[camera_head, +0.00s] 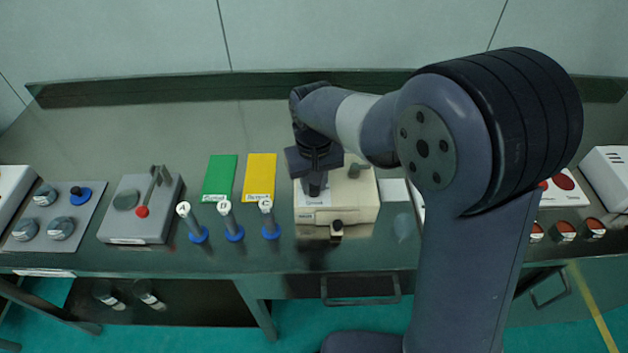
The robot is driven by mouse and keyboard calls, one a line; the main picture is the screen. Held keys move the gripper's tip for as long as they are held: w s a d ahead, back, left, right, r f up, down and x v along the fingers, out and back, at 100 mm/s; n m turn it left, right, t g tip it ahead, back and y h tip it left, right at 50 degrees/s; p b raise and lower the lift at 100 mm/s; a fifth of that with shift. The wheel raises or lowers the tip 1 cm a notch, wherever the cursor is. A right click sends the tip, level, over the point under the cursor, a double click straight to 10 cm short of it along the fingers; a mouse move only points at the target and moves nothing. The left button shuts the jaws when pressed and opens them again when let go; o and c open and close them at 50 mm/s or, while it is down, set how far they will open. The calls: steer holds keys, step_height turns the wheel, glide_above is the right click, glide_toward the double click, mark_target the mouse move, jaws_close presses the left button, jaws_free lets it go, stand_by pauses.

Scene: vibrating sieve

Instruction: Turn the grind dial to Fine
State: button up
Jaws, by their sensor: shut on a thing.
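A cream box-shaped machine (355,200) stands on the bench near the middle of the head view. My gripper (315,188) points down onto the left part of its top and is shut on a small dark thing there, which looks like the grind dial. The fingers hide most of the dial, so I cannot read its setting. A pale label (316,201) shows just in front of the fingers, too small to read. A dark knob (337,226) sits on the machine's front face, apart from the gripper.
My arm hides much of the bench to the right. The bench behind the mats is clear.

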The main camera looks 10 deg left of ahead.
mark_target(314, 186)
stand_by(0.4)
steer(key=o, duration=1)
steer(key=shift+r, duration=0.1)
step_height(314, 186, up, 11)
steer(key=shift+b, duration=0.3)
steer(key=shift+f, duration=0.2)
step_height(314, 186, down, 11)
steer(key=shift+r+p, duration=0.1)
steer(key=shift+p, duration=0.2)
